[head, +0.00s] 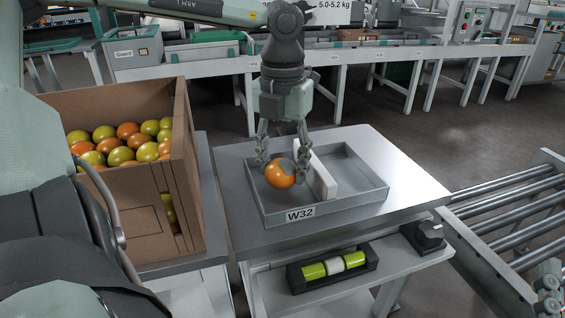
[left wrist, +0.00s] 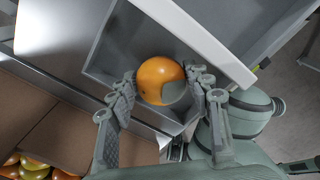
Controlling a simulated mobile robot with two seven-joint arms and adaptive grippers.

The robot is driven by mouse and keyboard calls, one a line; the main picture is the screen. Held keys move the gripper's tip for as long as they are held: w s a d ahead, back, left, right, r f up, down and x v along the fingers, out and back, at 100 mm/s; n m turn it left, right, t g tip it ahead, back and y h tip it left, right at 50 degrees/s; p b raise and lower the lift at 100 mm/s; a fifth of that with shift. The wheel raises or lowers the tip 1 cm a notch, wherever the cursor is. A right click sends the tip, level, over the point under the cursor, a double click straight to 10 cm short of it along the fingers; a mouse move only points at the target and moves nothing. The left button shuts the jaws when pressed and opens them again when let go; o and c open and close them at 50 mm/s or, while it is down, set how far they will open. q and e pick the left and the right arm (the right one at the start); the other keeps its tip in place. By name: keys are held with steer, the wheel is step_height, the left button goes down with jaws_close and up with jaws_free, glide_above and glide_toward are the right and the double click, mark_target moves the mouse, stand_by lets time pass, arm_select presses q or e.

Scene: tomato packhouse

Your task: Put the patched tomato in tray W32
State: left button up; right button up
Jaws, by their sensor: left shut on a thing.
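The patched tomato (head: 279,174) is orange with a grey-green patch, which also shows on the tomato in the left wrist view (left wrist: 156,76). My left gripper (head: 282,166) points down and is shut on it, one finger on each side. They are inside the outline of tray W32 (head: 345,201), a grey shallow tray with its label on the front wall. The tomato is left of the white divider (head: 322,174). I cannot tell whether it touches the tray floor.
A cardboard box (head: 130,208) of orange and green tomatoes stands left of the tray's metal table (head: 400,192). A black holder (head: 333,277) with a yellow-green cylinder lies on the lower shelf. A roller conveyor (head: 510,215) is at right. The tray's right part looks empty.

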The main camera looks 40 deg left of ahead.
arm_select(q)
steer(key=shift+f+b, duration=0.6)
steer(key=shift+b, duration=0.1)
steer(key=o, duration=0.9)
steer(key=shift+c, duration=0.3)
steer(key=shift+c, duration=1.4)
steer(key=shift+r, duration=0.2)
steer(key=shift+r+p, duration=1.95)
steer(key=shift+r, duration=1.45)
steer(key=shift+f, duration=0.1)
